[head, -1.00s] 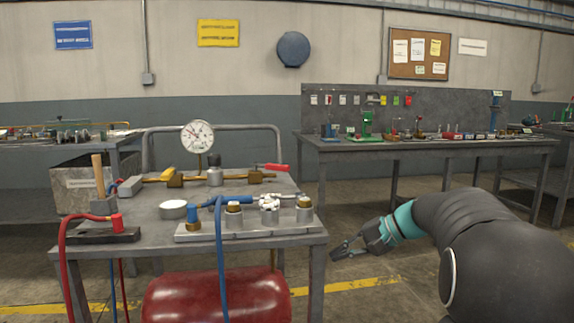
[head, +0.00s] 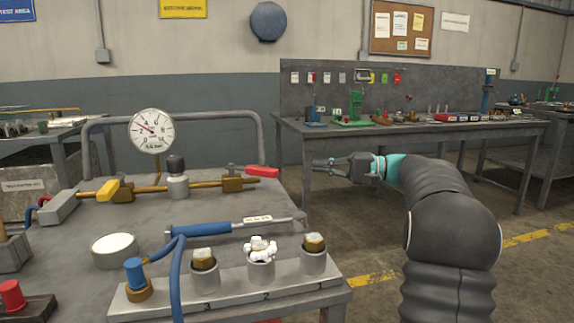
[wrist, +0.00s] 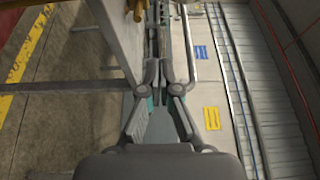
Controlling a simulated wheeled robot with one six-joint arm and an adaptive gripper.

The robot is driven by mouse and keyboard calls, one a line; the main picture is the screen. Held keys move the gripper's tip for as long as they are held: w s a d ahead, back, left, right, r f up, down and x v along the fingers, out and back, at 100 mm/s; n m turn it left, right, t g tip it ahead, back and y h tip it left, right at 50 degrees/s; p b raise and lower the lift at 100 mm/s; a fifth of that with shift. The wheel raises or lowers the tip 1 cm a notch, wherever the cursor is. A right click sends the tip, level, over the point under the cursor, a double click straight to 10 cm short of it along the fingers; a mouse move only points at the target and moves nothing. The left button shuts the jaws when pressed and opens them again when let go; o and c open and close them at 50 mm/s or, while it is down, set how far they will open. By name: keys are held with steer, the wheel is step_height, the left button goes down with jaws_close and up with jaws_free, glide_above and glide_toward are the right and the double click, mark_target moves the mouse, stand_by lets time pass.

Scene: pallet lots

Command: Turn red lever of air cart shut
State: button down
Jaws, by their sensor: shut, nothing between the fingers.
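The air cart (head: 110,215) is a grey metal table at the left of the head view. Its red lever (head: 262,171) sits at the right end of the brass pipe (head: 150,190), near the cart's back right corner, and points right, roughly in line with the pipe.
A round gauge (head: 151,130) stands up from the pipe. A blue-handled tool (head: 205,230) with a hose and a block with several capped sockets (head: 235,288) lie in front. A workbench (head: 420,128) stands behind my arm. Floor right of the cart is clear.

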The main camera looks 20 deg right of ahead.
mark_target(251, 172)
steer(key=x, duration=1)
steer(key=shift+s, duration=0.1)
steer(key=shift+s+a, duration=0.65)
steer(key=shift+s, duration=0.35)
steer(key=shift+s+a, duration=0.55)
steer(key=shift+s, duration=0.1)
steer(key=shift+d+b, duration=0.1)
steer(key=shift+b, duration=0.25)
